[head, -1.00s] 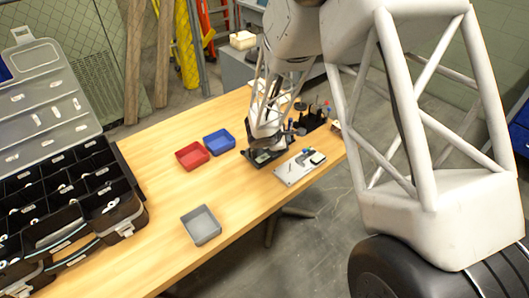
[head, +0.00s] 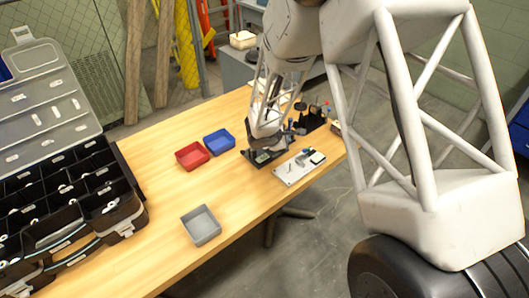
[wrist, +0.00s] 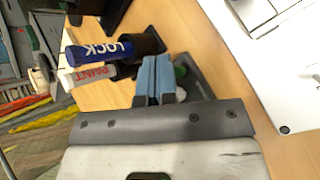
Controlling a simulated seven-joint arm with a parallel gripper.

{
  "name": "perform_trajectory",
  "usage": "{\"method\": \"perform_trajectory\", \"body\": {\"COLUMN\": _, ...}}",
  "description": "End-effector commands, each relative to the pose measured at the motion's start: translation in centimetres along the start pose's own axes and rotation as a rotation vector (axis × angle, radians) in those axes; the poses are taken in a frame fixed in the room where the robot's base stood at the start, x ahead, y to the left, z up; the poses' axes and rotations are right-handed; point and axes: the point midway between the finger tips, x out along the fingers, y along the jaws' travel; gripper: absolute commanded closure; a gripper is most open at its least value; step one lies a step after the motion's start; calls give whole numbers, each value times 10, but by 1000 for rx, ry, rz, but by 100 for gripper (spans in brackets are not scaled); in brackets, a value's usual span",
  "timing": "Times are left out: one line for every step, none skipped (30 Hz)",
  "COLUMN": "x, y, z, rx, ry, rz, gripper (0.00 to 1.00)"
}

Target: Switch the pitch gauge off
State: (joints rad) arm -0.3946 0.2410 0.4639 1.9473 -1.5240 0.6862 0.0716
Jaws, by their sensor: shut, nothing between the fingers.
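My gripper (wrist: 155,62) has blue fingertips pressed together with nothing between them. In the wrist view it is over a dark grey device (wrist: 198,82), which has a green round part (wrist: 181,71) just right of the fingertips. The same dark device (head: 262,158) is on the table below my gripper in the head view, partly hidden by it. I take it to be the pitch gauge, but no label is readable. Its switch and any display cannot be made out, nor whether my fingertips touch it.
A pale plate (head: 297,170) is to the right. Red (head: 192,156), blue (head: 219,142) and grey (head: 201,225) trays stand left; the table between them is clear.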

Motion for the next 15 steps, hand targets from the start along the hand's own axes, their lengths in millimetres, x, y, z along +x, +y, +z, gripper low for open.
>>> {"method": "perform_trajectory", "body": {"x": 0, "y": 0, "z": 0, "rx": 0, "ry": 0, "rz": 0, "gripper": 100}}
{"method": "perform_trajectory", "body": {"x": 0, "y": 0, "z": 0, "rx": 0, "ry": 0, "rz": 0, "gripper": 100}}
{"method": "perform_trajectory", "body": {"x": 0, "y": 0, "z": 0, "rx": 0, "ry": 0, "rz": 0, "gripper": 100}}
{"method": "perform_trajectory", "body": {"x": 1, "y": -1, "z": -1, "rx": 0, "ry": 0, "rz": 0, "gripper": 100}}
{"method": "perform_trajectory", "body": {"x": 1, "y": -1, "z": -1, "rx": 0, "ry": 0, "rz": 0, "gripper": 100}}
{"method": "perform_trajectory", "body": {"x": 2, "y": -1, "z": -1, "rx": -1, "ry": 0, "rz": 0, "gripper": 100}}
{"method": "perform_trajectory", "body": {"x": 2, "y": -2, "z": -2, "rx": -1, "ry": 0, "rz": 0, "gripper": 100}}
{"method": "perform_trajectory", "body": {"x": 3, "y": -2, "z": -2, "rx": -1, "ry": 0, "rz": 0, "gripper": 100}}
{"method": "perform_trajectory", "body": {"x": 4, "y": -3, "z": -2, "rx": -1, "ry": 0, "rz": 0, "gripper": 100}}
{"method": "perform_trajectory", "body": {"x": 4, "y": -3, "z": -3, "rx": -1, "ry": 0, "rz": 0, "gripper": 100}}
{"method": "perform_trajectory", "body": {"x": 5, "y": -3, "z": -3, "rx": -1, "ry": 0, "rz": 0, "gripper": 100}}
{"method": "perform_trajectory", "body": {"x": 5, "y": -4, "z": -4, "rx": -1, "ry": 0, "rz": 0, "gripper": 100}}
{"method": "perform_trajectory", "body": {"x": 6, "y": -4, "z": -4, "rx": -1, "ry": 0, "rz": 0, "gripper": 100}}
{"method": "perform_trajectory", "body": {"x": 6, "y": -4, "z": -4, "rx": -1, "ry": 0, "rz": 0, "gripper": 100}}
{"method": "perform_trajectory", "body": {"x": 6, "y": -4, "z": -4, "rx": -1, "ry": 0, "rz": 0, "gripper": 100}}
